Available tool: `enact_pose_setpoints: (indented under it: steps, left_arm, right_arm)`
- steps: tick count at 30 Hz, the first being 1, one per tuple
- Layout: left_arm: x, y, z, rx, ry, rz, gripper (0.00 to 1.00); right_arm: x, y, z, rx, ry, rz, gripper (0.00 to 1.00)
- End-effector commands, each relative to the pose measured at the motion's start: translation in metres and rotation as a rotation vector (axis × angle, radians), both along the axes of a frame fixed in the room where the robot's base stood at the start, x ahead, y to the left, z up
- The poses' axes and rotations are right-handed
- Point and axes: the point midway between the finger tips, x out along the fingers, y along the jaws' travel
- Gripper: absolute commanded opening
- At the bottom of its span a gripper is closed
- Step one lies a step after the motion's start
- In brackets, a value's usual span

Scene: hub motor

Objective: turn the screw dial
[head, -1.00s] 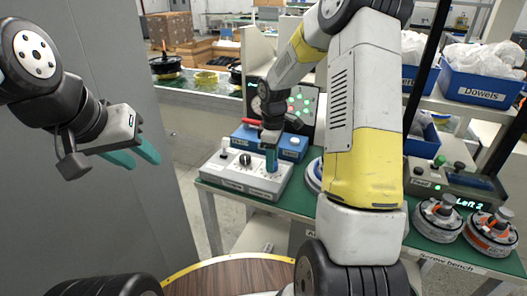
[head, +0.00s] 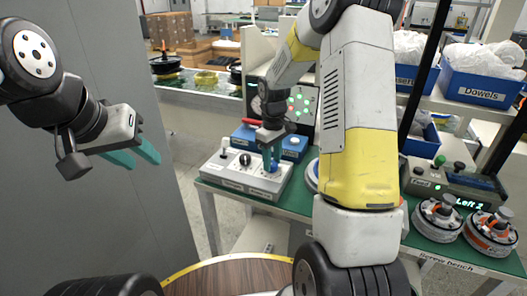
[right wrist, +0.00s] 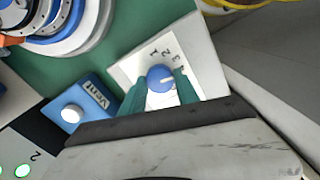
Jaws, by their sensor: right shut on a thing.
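The screw dial is a blue round knob (right wrist: 160,78) on a white plate with the numbers 1, 2 and 3 beside it, in the right wrist view. A white line on the knob points right, towards the numbers. In the head view the dial (head: 273,168) is at the right end of a white control box (head: 236,181). My right gripper (head: 270,164) points down there; its green fingers sit on either side of the knob and are shut on it. My left gripper (head: 143,158) is open and empty, far left of the box.
A blue box marked Vent with a white button (right wrist: 72,113) stands close beside the white plate.

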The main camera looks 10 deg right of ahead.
Motion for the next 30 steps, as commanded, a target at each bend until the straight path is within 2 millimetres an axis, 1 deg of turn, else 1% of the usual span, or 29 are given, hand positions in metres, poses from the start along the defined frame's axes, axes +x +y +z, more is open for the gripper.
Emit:
enact_pose_setpoints:
  steps: [8,20,21,24,30]
  left_arm:
    - [0.0000,0.0000,0.0000,0.000,0.000,0.000,0.36]
    - [0.0000,0.0000,0.0000,0.000,0.000,0.000,0.36]
    - [0.0000,0.0000,0.0000,0.000,0.000,0.000,0.36]
    - [0.0000,0.0000,0.0000,0.000,0.000,0.000,0.36]
    - [0.0000,0.0000,0.0000,0.000,0.000,0.000,0.36]
  right_arm:
    - [0.0006,-0.0001,0.0005,0.000,-0.002,-0.075,0.00]
    - [0.0007,-0.0001,0.0006,0.000,-0.002,-0.083,0.00]
    - [0.0006,-0.0001,0.0006,0.000,-0.002,-0.082,0.41]
    - [0.0006,-0.0001,0.0005,0.000,-0.002,-0.082,0.59]
    - [0.0003,0.0000,0.0002,0.001,-0.001,-0.082,0.59]
